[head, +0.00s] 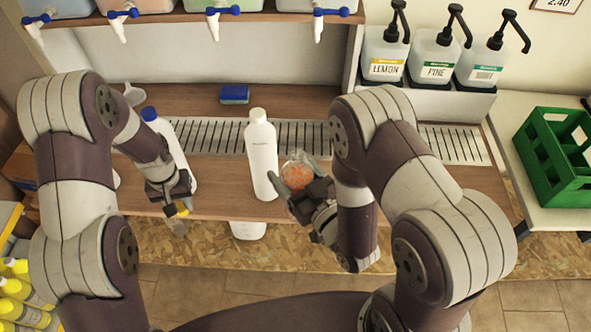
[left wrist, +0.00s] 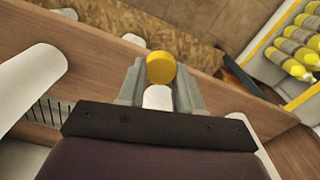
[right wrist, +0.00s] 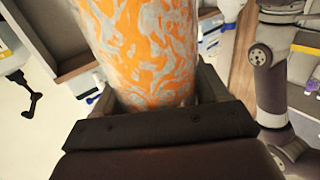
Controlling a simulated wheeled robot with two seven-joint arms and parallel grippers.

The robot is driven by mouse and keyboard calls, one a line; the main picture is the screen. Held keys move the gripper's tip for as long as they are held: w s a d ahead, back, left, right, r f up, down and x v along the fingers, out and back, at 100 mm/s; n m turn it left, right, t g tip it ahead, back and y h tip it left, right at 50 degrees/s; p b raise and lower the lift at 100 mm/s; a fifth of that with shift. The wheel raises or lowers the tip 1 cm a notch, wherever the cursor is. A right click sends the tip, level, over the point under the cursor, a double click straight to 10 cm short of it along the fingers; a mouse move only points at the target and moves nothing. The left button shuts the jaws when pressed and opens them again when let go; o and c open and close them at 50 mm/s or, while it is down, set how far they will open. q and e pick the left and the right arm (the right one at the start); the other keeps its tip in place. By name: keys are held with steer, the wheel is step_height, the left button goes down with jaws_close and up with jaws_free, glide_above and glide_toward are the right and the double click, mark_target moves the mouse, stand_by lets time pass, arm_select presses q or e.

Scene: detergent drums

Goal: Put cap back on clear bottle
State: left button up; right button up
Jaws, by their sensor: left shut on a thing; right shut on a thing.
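My left gripper (head: 178,203) is shut on a yellow cap (head: 182,209), over the counter's front edge. In the left wrist view the cap (left wrist: 160,68) shows between the fingertips. My right gripper (head: 300,190) is shut on a clear bottle (head: 297,172) with orange, swirled contents. In the head view the bottle is seen almost end-on from above, to the right of the white bottle. In the right wrist view the clear bottle (right wrist: 145,45) fills the space between the fingers; its mouth is out of that view. The cap and the clear bottle are well apart.
A white bottle (head: 262,160) stands on the counter between my grippers. A blue-capped white bottle (head: 166,140) stands behind my left gripper. A blue sponge (head: 234,94) lies behind the drain grate (head: 215,135). Pump dispensers (head: 435,62) and a green crate (head: 553,155) are at right.

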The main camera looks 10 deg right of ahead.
steer(key=w+d+f+m+t+h, duration=0.1)
steer(key=w+d+f+m+h, duration=0.3)
steer(key=w+d+f+h, duration=0.3)
steer(key=w+d+f, duration=0.1)
steer(key=w+d, duration=0.1)
steer(key=d, duration=0.1)
steer(key=shift+d+m, duration=0.25)
steer(key=shift+m, duration=0.05)
steer(key=shift+w+f, duration=0.1)
